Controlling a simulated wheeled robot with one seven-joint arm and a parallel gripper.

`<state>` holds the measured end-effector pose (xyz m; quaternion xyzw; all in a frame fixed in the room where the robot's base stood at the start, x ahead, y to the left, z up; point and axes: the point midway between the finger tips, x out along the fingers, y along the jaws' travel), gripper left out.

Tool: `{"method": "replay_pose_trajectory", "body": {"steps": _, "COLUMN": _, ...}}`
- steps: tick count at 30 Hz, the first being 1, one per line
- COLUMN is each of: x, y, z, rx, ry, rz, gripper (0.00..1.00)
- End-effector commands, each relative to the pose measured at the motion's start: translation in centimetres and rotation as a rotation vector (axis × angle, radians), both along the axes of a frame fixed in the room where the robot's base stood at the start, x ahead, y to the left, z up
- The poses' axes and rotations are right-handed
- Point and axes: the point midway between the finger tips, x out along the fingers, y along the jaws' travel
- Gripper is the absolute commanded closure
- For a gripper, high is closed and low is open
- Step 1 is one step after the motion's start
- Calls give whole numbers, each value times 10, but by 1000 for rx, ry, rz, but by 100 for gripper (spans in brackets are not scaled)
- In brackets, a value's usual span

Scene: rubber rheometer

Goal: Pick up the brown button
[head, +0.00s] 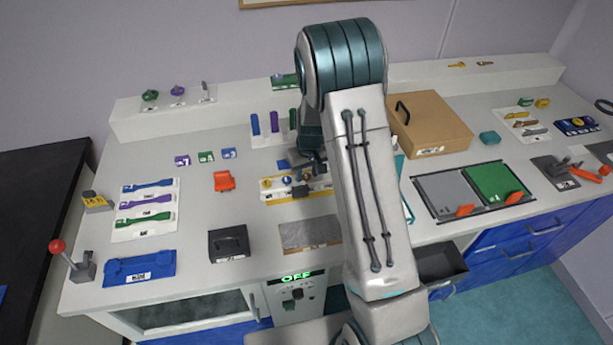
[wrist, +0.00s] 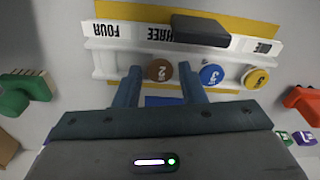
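The brown button (wrist: 159,72) is a round disc with a number on it, at the front of a white holder (wrist: 105,62) with labelled slots in the wrist view. My gripper (wrist: 160,84) is open, its two blue fingers on either side of the brown button with a small gap at each side. I cannot tell how far apart they are in height. A blue button (wrist: 211,76) and a yellow button (wrist: 255,78) sit to the right in the same row.
A dark block (wrist: 200,30) lies across the holder behind the buttons. An orange object (head: 224,181) and a black box (head: 229,243) stand to the left in the head view. A grey plate (head: 309,234) lies in front, and a cardboard box (head: 430,122) stands to the right.

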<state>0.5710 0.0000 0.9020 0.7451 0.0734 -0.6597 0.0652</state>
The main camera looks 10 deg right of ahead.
Motion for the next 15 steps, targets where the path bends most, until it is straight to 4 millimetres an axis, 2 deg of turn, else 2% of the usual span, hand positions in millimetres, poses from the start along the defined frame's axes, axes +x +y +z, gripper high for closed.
{"method": "replay_pose_trajectory", "body": {"steps": 2, "x": 0, "y": 0, "z": 0, "rx": 0, "ry": 0, "rz": 0, "gripper": 63}}
{"method": "replay_pose_trajectory", "body": {"steps": 6, "x": 0, "y": 0, "z": 0, "rx": 0, "ry": 0, "rz": 0, "gripper": 96}}
{"method": "replay_pose_trajectory", "body": {"steps": 15, "x": 0, "y": 0, "z": 1, "rx": 0, "ry": 0, "rz": 0, "gripper": 96}}
